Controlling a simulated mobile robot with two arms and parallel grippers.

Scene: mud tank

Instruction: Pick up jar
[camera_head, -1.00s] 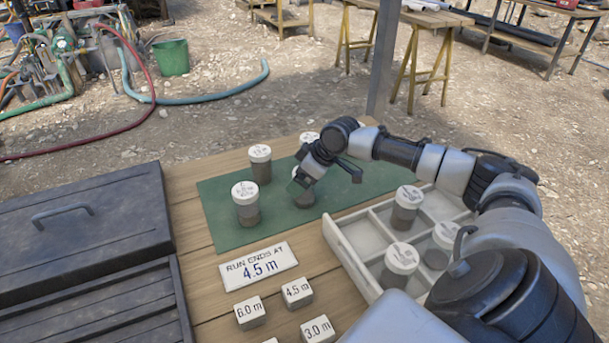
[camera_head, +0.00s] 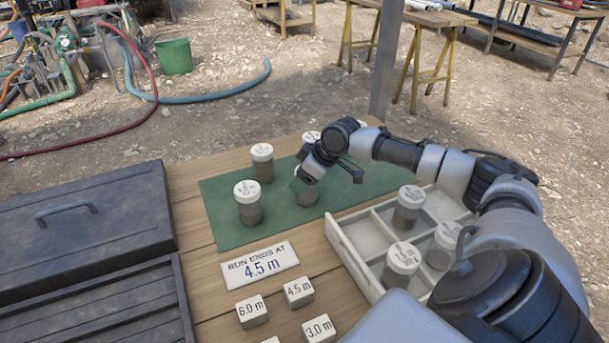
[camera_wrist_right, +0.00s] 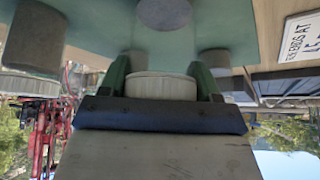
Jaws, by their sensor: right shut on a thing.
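Several jars with white lids and grey-brown contents stand on a green mat (camera_head: 232,230). One jar (camera_head: 248,203) is at the mat's left front and another jar (camera_head: 262,163) is behind it. My right gripper (camera_head: 304,188) is at a third jar (camera_head: 307,195), partly hidden by the gripper. In the right wrist view the fingers (camera_wrist_right: 161,85) are on both sides of its white lid (camera_wrist_right: 161,86), shut on it. A jar lid (camera_head: 311,137) shows behind my right wrist. My left gripper is not in view.
A white divided tray (camera_head: 352,254) right of the mat holds several jars. A sign (camera_head: 260,264) reads "RUN ENDS AT 4.5 m". Labelled blocks (camera_head: 299,292) stand in front. A dark lidded case (camera_head: 80,222) is at the left.

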